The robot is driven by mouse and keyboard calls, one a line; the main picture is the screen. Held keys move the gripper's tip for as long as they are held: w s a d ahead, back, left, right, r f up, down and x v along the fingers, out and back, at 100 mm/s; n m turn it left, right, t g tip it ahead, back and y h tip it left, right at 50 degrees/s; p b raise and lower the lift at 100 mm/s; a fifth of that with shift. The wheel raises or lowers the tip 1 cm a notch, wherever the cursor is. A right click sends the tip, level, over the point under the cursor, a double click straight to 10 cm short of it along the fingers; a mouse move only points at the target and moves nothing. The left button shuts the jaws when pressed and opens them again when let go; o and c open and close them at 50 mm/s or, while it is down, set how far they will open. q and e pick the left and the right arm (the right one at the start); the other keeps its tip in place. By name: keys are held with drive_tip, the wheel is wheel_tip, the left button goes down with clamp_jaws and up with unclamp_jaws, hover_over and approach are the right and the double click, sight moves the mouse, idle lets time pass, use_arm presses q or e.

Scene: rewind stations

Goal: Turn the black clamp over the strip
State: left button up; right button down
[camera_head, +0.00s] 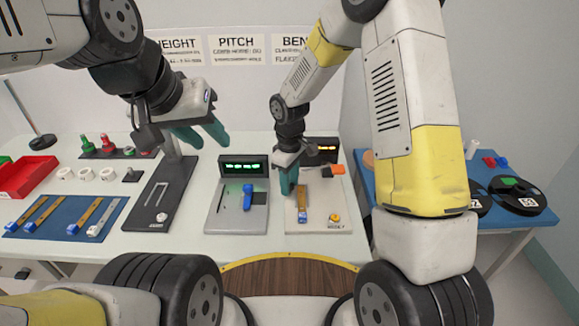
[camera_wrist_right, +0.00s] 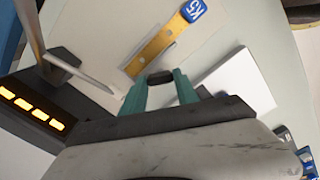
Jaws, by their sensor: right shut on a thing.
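The brass-coloured strip (camera_head: 303,200) with a blue end tag lies on the pale plate of the right-hand station (camera_head: 330,200). The strip also shows in the right wrist view (camera_wrist_right: 158,45). The black clamp (camera_wrist_right: 160,76) sits between the teal fingertips of my right gripper (camera_wrist_right: 160,90), at the strip's end away from the tag. My right gripper is shut on the clamp. In the head view the right gripper (camera_head: 289,180) stands over the plate and hides the clamp. My left gripper (camera_head: 203,132) is open and empty, above the table near the black station.
The middle station (camera_head: 240,218) with a green display and blue part stands left of my right gripper. A black height stand (camera_head: 160,195), a blue mat (camera_head: 60,215) with several strips and a red bin (camera_head: 28,176) are further left. A blue side table (camera_head: 500,220) holds black reels.

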drive_tip(key=m, duration=1.1)
drive_tip(key=shift+m, duration=0.5)
drive_tip(key=c, duration=0.9)
unclamp_jaws()
drive_tip(key=shift+r, duration=0.15)
wheel_tip(320, 180, up, 8)
drive_tip(key=shift+f, duration=0.2)
